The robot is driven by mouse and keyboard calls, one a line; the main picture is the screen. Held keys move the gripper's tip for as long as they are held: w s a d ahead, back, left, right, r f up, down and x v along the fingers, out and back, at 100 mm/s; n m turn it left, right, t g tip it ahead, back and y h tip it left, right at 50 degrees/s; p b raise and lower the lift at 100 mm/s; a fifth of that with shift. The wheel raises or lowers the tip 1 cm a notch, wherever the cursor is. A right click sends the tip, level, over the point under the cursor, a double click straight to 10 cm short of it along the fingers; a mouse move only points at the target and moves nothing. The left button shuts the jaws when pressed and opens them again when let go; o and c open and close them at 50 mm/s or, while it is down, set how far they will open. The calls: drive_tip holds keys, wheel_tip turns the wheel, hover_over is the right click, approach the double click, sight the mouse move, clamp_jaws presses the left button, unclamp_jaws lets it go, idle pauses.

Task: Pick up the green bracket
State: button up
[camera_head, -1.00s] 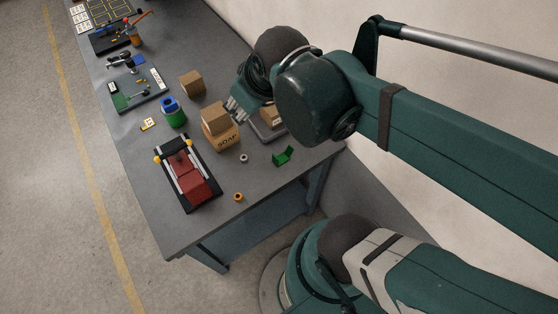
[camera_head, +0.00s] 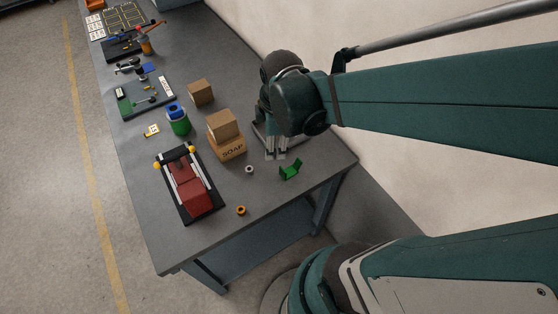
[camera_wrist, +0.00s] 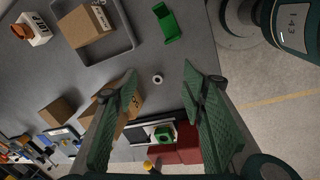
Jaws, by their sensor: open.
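The green bracket (camera_head: 290,171) lies on the grey workbench near its right front edge in the head view. It also shows at the top of the wrist view (camera_wrist: 168,24), beyond the fingertips. My gripper (camera_head: 276,156) points downward just behind and left of the bracket in the head view. In the wrist view its two green fingers (camera_wrist: 160,72) are spread apart with nothing between them. No contact with the bracket shows.
A small grey ring (camera_head: 249,170) and an orange ring (camera_head: 241,210) lie nearby. The SOAP box (camera_head: 231,149) carries a cardboard box (camera_head: 223,124). A red device (camera_head: 191,187) stands left. A grey tray (camera_wrist: 131,42) holding a box is beside the bracket.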

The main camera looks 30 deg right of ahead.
sight(282, 170)
drive_tip(key=f+n+b, duration=0.1)
drive_tip(key=f+n, duration=0.1)
drive_tip(key=f, duration=0.1)
drive_tip(key=d+f+n+g+b, duration=0.1)
drive_tip(key=f, duration=0.2)
drive_tip(key=s+d+f+n+g+b, duration=0.1)
drive_tip(key=f+n, duration=0.1)
drive_tip(key=f, duration=0.1)
drive_tip(key=shift+s+d+f+n, duration=0.1)
drive_tip(key=shift+d+f+n, duration=0.05)
drive_tip(key=shift+d+n, duration=0.15)
drive_tip(key=shift+f+b, duration=0.35)
drive_tip(key=shift+f, duration=0.95)
drive_tip(key=shift+f+b, duration=0.8)
drive_tip(key=shift+f, duration=1.8)
drive_tip(key=c, duration=1)
